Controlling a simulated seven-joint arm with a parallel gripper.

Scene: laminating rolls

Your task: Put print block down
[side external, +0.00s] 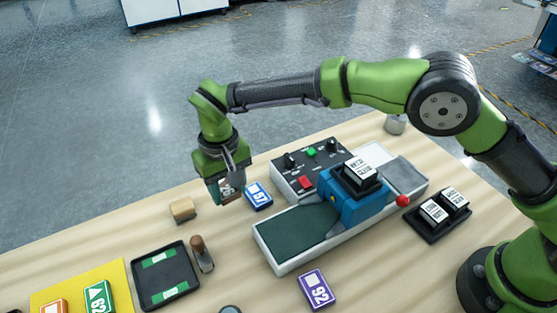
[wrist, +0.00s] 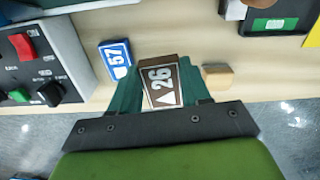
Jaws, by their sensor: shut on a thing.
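A brown print block (wrist: 162,84) with a white 26 and a triangle is held between the two fingers of my gripper (wrist: 160,90) in the wrist view. In the side external view my gripper (side external: 226,186) hangs over the far left part of the table, and the brown block (side external: 229,188) shows partly between its fingers. The block appears to be a little above the table; the exact gap cannot be told. A blue block (side external: 257,196) marked 57 lies just right of my gripper; it also shows in the wrist view (wrist: 117,58).
A tan block (side external: 183,210) lies left of my gripper. The laminating machine (side external: 300,236) and control box (side external: 287,180) stand to the right. A black tray (side external: 166,275), wooden-handled tool (side external: 201,254), yellow mat (side external: 65,290) and purple block (side external: 316,290) are nearer. The table's far edge is close.

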